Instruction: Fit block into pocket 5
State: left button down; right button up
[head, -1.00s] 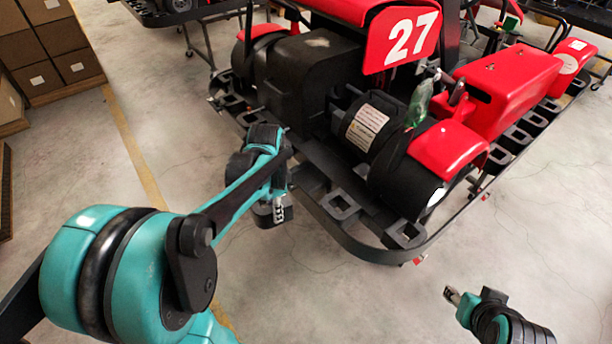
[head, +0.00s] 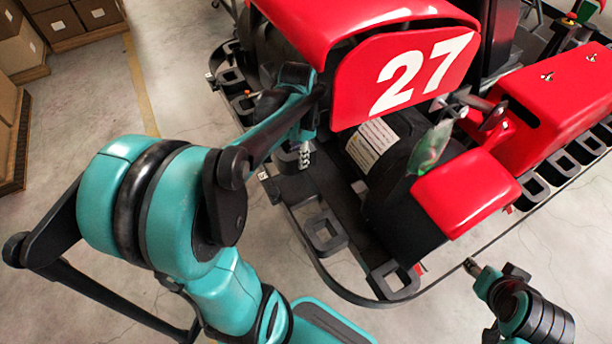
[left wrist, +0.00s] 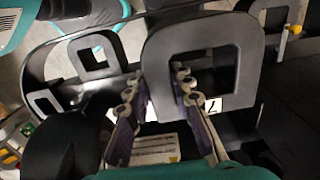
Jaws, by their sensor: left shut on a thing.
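My left gripper (head: 304,155) is over the kart's front-left bumper in the head view, partly hidden by its own wrist. It is shut on a dark block, which blends into the dark bumper (head: 324,232) below. In the left wrist view the two fingers (left wrist: 160,95) reach to a large dark rounded block (left wrist: 245,60) with a square opening. A white label with a 7 (left wrist: 215,105) shows close by it. I cannot tell which pocket is number 5, or whether the block touches the bumper. My right gripper (head: 474,267) is at lower right, apart from the kart; its jaws are too small to read.
The red kart with number plate 27 (head: 425,72) fills the upper right. Its red side pod (head: 465,192) and a green bottle-like thing (head: 431,146) stand near the bumper. Cardboard boxes (head: 70,22) are at upper left. The floor (head: 75,110) at left is clear.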

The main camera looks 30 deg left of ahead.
pick_arm(q)
notch_tip(320, 180, down, 18)
jog(key=b, duration=0.6)
jog(key=shift+s+r, duration=0.1)
jog(key=shift+r, duration=0.05)
jog(key=shift+b, duration=0.3)
jog(key=c, duration=1.4)
grip_release()
jog(key=shift+o, duration=0.4)
